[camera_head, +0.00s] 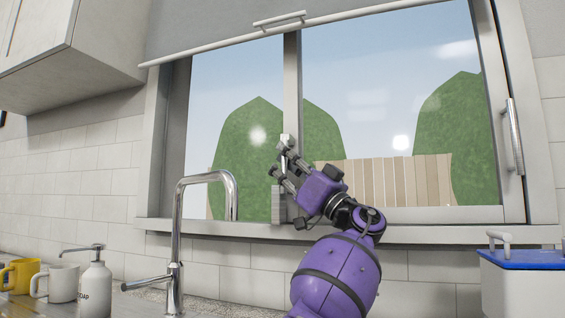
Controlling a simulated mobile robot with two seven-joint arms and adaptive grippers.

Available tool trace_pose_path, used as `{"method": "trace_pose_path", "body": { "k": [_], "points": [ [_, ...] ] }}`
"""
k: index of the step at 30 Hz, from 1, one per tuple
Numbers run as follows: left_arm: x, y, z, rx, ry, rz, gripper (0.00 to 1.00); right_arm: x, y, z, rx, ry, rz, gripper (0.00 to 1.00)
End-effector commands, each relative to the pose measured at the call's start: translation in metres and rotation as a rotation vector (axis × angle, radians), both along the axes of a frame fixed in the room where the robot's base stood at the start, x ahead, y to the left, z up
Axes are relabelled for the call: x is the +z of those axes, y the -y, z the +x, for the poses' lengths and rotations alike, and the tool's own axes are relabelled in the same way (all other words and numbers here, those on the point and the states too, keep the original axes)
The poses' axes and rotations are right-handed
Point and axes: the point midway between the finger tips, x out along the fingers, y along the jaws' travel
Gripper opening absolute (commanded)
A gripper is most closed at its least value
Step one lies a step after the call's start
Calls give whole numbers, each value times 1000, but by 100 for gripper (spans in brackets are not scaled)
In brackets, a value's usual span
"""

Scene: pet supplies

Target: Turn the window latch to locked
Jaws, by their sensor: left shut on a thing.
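The window latch (285,140) is a small pale metal piece on the window's middle upright (292,80). My left gripper (281,158) is at the latch, with its dark grey fingers closed around its lower part. The purple wrist and arm reach up to it from the bottom of the view. The fingers hide much of the latch, so its exact angle is hard to tell. My right gripper is not in view.
A chrome faucet (178,235) stands left of my arm. A soap bottle (95,288), a white mug (62,284) and a yellow mug (20,275) are at lower left. A blue-lidded container (525,258) is at right. A raised blind (215,30) hangs above.

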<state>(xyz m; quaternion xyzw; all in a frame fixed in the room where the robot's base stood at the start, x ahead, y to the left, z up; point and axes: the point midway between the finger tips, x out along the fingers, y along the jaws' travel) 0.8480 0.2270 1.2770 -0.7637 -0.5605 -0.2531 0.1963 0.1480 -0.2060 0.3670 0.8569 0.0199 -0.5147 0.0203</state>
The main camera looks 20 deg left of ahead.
Motion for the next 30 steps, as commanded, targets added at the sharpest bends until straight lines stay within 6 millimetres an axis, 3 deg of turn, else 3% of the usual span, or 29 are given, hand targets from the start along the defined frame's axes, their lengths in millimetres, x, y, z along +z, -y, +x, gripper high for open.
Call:
{"method": "trace_pose_path", "body": {
  "k": [25, 26, 30],
  "points": [
    [-6, -2, 3, 5, 28, -7, 0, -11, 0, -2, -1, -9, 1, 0],
    [-6, -2, 3, 5, 28, -7, 14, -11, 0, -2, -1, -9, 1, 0],
    [-5, -2, 3, 5, 29, -7, 31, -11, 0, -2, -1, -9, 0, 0]
  ]
}}
